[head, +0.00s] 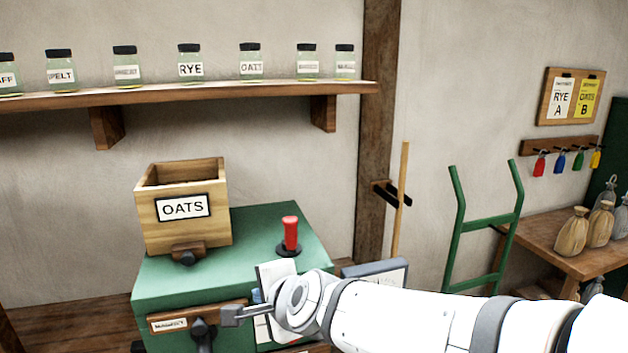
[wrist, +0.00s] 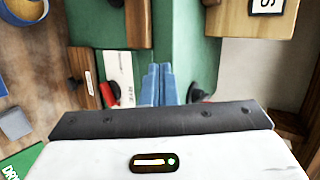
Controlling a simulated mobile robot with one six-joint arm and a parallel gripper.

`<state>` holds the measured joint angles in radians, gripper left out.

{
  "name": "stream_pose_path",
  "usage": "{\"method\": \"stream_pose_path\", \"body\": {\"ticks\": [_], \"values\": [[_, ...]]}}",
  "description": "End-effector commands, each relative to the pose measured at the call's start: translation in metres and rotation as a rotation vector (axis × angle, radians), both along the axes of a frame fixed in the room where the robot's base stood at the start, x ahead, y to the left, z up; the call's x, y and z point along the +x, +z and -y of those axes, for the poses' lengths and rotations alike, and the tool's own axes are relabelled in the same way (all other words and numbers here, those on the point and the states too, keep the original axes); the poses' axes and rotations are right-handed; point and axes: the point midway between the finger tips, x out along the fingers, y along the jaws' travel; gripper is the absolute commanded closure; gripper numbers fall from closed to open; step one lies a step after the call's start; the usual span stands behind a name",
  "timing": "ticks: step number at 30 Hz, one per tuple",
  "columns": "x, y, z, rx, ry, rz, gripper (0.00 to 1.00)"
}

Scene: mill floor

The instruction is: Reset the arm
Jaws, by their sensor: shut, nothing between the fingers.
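My arm reaches in from the lower right in the head view. My gripper (head: 232,315) points left in front of the green cabinet (head: 160,278), close to its labelled front strip and black knob (head: 203,332). In the wrist view the two bluish fingers (wrist: 158,70) lie side by side, shut, with nothing held. They appear over the green cabinet, beside a white card (wrist: 119,78). Any gap between fingers and cabinet cannot be judged.
A shelf (head: 200,92) of jars hangs above. A green hand truck (head: 488,228) and a bench (head: 562,250) with sacks are right.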

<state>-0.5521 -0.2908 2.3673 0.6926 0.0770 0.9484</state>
Motion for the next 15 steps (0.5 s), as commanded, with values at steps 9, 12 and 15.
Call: {"method": "stream_pose_path", "body": {"ticks": [9,12,15], "values": [[-0.068,-0.071,0.166,-0.816,0.554,-0.084,1.00],[-0.095,-0.083,0.204,-0.951,0.697,-0.159,1.00],[-0.114,-0.089,0.227,-1.024,0.795,-0.215,1.00]]}}
